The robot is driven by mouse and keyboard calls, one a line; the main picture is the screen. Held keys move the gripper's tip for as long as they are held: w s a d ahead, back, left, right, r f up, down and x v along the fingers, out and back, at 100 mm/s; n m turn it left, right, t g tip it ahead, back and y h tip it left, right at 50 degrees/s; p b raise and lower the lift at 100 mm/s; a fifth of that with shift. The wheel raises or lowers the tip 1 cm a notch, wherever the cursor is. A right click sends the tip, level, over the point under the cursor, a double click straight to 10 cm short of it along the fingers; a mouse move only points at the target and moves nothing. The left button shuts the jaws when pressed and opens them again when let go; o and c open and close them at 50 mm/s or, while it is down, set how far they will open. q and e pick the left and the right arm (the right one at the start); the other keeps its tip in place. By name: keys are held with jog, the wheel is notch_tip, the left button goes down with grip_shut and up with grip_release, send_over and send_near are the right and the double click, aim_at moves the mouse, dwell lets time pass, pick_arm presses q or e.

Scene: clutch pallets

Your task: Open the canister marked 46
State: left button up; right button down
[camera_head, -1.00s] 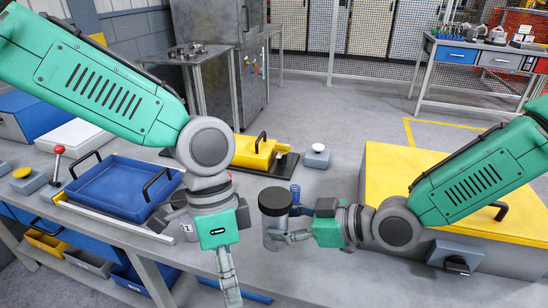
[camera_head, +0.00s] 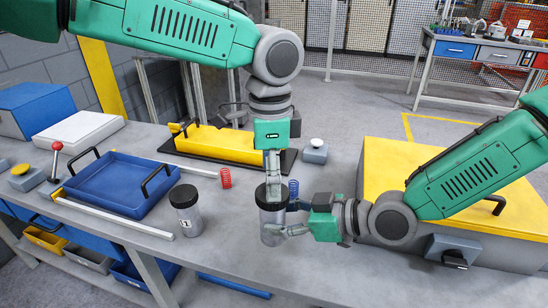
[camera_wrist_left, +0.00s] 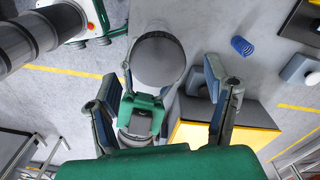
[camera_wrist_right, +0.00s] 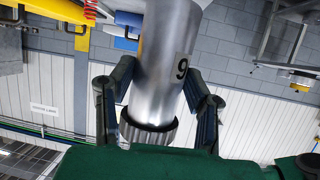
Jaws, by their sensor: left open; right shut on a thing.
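A grey metal canister (camera_head: 271,226) with a dark ribbed lid (camera_head: 272,196) stands upright on the bench. My right gripper (camera_head: 285,219) is shut on its body from the right. In the right wrist view the canister (camera_wrist_right: 165,60) appears upside down; one digit (camera_wrist_right: 182,68) shows, looking like a 9 there, so a 6 upright. The rest of the mark is hidden. My left gripper (camera_head: 272,172) points down over the lid, open; in the left wrist view the round lid (camera_wrist_left: 158,60) lies between its spread fingers. A second dark-lidded canister (camera_head: 186,211) stands left, its mark unclear.
A blue tray (camera_head: 112,207) with black handles and a pale bar (camera_head: 115,218) lie left. A red spring (camera_head: 225,178), a blue spring (camera_head: 293,189), a yellow block (camera_head: 215,143) and a white-knobbed box (camera_head: 316,151) are behind. A big yellow-topped box (camera_head: 400,165) stands right.

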aim_at(272, 218)
pick_arm(q)
jog(key=shift+a+f, duration=0.15)
jog(key=shift+f, duration=0.45)
jog(key=shift+a+f, duration=0.15)
jog(key=shift+f, duration=1)
jog(key=shift+d, duration=0.4)
jog(key=c, duration=1.2)
jog(key=shift+a, duration=0.2)
jog(key=n, duration=0.3)
jog(key=shift+s+a, duration=0.1)
jog(key=shift+a, duration=0.1)
jog(key=shift+s+d+r, duration=0.1)
jog(key=shift+s+d, duration=0.05)
jog(key=shift+d, duration=0.2)
jog(key=shift+a+r, duration=0.1)
jog(key=shift+a, duration=0.15)
